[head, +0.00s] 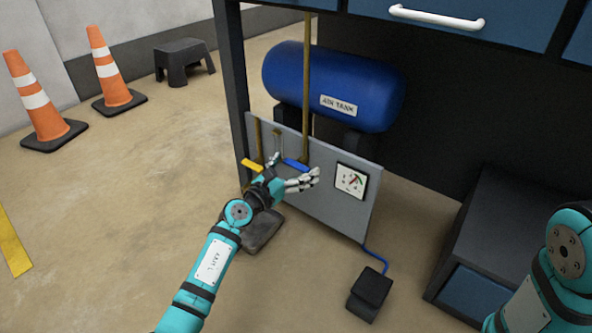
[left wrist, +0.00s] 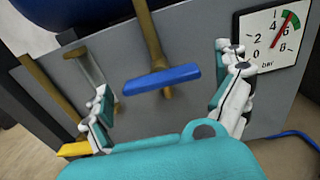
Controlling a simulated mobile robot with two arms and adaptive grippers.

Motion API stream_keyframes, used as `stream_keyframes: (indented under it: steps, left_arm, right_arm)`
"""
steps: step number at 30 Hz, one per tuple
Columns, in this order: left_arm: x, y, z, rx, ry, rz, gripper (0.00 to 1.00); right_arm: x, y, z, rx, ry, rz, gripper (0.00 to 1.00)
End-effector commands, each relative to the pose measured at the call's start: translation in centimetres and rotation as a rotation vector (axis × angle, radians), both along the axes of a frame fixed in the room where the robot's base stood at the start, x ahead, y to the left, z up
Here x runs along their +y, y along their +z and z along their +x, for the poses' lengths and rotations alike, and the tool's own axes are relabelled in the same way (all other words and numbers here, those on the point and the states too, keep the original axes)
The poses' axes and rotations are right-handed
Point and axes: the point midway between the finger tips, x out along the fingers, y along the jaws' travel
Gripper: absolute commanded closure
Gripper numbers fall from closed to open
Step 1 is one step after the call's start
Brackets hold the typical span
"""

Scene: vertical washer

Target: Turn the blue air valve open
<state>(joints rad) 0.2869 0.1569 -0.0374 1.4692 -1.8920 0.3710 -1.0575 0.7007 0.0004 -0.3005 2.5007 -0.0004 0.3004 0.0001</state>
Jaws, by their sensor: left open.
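The blue air valve handle (head: 294,164) is on the grey panel below the air tank. In the left wrist view the blue handle (left wrist: 162,80) lies nearly level, crosswise to its vertical brass pipe (left wrist: 150,35). My left gripper (head: 296,168) is open in front of the panel. In the left wrist view its fingers (left wrist: 165,95) stand to the left and right of the handle, apart from it. Nothing is held. My right arm shows at the lower right of the head view, but its gripper is out of view.
A yellow handle (head: 252,165) is left of the blue one. A pressure gauge (head: 351,181) is on the panel's right. The blue air tank (head: 325,85) is above. A black pedal-like box (head: 369,293) is on the floor. Cones (head: 110,75) and a stool (head: 184,58) stand back left.

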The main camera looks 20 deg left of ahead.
Motion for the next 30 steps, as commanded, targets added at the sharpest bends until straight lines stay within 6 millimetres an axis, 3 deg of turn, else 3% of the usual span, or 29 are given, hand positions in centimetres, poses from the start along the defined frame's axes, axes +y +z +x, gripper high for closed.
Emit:
stream_keyframes:
  steps: [11, 24, 30]
  left_arm:
    - [-0.26, 0.05, 0.63, 0.000, 0.000, 0.000, 0.00]
    - [-0.24, 0.05, 0.60, 0.000, 0.000, 0.000, 0.55]
    - [-0.23, 0.06, 0.61, 0.000, 0.000, -0.001, 0.56]
  right_arm:
    - [0.00, -0.26, 0.00, 0.000, 0.000, 0.000, 0.60]
    - [0.00, -0.26, 0.03, 0.001, 0.000, 0.000, 0.60]
    - [-0.01, -0.23, 0.04, 0.001, 0.000, 0.000, 0.60]
